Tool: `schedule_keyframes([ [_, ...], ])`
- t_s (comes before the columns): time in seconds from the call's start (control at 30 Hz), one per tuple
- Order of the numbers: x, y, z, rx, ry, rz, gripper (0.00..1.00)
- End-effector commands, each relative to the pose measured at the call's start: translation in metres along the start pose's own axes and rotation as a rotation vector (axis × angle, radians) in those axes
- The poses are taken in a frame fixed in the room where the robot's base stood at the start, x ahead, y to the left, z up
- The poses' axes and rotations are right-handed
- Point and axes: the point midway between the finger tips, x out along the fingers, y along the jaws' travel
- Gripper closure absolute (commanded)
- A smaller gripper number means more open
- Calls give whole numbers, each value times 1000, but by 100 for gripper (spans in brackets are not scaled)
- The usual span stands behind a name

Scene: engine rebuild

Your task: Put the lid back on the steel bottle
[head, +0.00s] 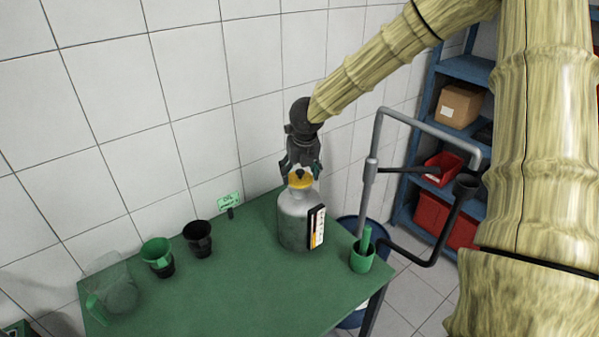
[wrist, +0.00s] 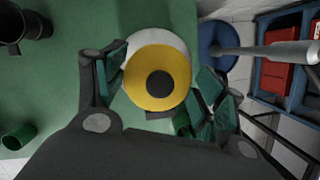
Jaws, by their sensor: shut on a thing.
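A yellow lid (head: 300,181) is at the top of the bottle, directly under my gripper (head: 300,170). In the wrist view my gripper (wrist: 165,90) has its green-padded fingers on both sides of the yellow lid (wrist: 140,88), which has a dark round centre. The bottle (wrist: 158,37) shows as a pale rim behind the lid. The lid looks lined up with the bottle's neck or very close; I cannot tell whether it is seated.
On the green table (head: 235,290) stand a clear jug (head: 115,290), a green cup (head: 157,256), a black cup (head: 198,238), a small green sign (head: 229,201) and a green pot (head: 362,256). A grey pipe frame (head: 369,185) and blue shelves (head: 465,68) are at right. The table's front middle is clear.

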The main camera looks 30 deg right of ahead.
Motion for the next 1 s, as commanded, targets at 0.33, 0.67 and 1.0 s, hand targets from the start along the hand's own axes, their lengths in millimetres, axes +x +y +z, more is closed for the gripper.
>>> schedule_keyframes([
  [0.33,0,0,0,0,0,0,46],
  [0.67,0,0,0,1,0,0,46],
  [1.0,1,0,0,0,0,0,19],
])
